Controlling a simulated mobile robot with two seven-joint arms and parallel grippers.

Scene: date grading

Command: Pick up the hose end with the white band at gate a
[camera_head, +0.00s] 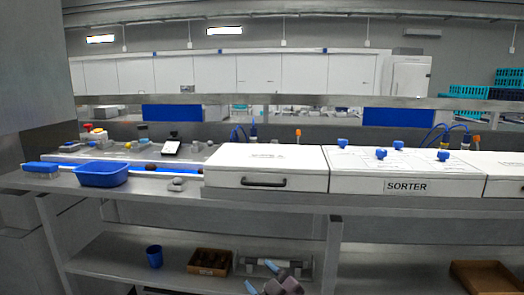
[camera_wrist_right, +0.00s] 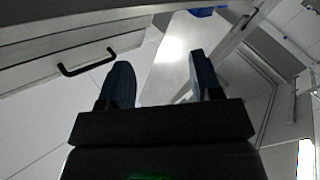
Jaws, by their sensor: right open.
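Blue hoses rise behind the white machine top, one group near the middle (camera_head: 238,132) and one at the right (camera_head: 436,133) in the head view. They are too small to show a white band, and I cannot make out which place is gate a. My right gripper (camera_head: 264,277) is low at the bottom of the head view, in front of the lower shelf and far below the hoses. In the right wrist view the right gripper (camera_wrist_right: 161,85) is open, with nothing between its two fingers. My left gripper is not in view.
A white sorter cover (camera_head: 405,187) and a handled white cover (camera_head: 265,182) stand on the bench. A blue tray (camera_head: 103,180) is at the left. A blue cup (camera_head: 154,256) and a brown box (camera_head: 209,262) sit on the lower shelf. A black handle (camera_wrist_right: 86,63) shows in the wrist view.

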